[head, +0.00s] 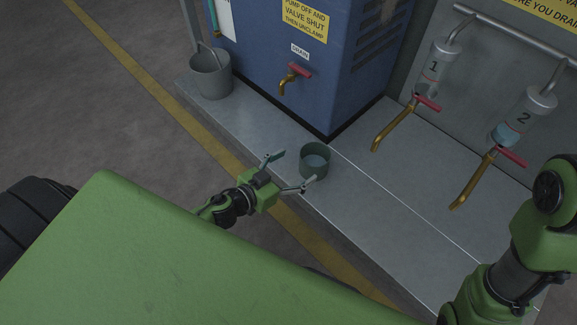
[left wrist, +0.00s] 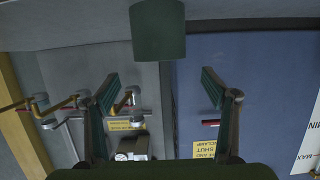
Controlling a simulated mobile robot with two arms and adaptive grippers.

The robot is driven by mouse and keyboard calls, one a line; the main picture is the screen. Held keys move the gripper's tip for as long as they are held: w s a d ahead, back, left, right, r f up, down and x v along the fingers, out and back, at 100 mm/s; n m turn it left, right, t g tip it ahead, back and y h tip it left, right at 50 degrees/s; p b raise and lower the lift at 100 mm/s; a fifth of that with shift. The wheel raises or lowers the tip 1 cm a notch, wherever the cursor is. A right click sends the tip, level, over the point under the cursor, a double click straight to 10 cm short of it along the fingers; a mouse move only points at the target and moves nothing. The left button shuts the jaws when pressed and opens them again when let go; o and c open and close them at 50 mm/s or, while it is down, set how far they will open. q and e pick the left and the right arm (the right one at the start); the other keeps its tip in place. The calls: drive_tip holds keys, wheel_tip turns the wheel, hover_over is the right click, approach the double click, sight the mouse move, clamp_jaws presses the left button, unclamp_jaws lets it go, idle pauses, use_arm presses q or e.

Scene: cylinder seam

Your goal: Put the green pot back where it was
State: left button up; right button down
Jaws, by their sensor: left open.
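The green pot (head: 315,174) stands upright on the grey ledge (head: 262,135), in front of the blue cabinet's near corner. Some pale liquid shows inside it. My left gripper (head: 289,171) is open, with its fingers spread toward the pot from the front left. The fingertips look close to the pot's near side, but I cannot tell whether they touch it. In the left wrist view, which looks upside down, the pot (left wrist: 158,32) is at the top centre, beyond the empty gap between the open fingers (left wrist: 160,86). My right gripper is out of view.
A grey bucket (head: 210,78) stands on the ledge at the left. A brass drain tap (head: 290,78) is on the blue cabinet (head: 300,105). Cylinders 1 (head: 434,68) and 2 (head: 523,115) have brass spouts over the ledge's right part. The ledge around the pot is clear.

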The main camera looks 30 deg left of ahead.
use_arm(q)
drive_tip(key=shift+v, duration=1.3)
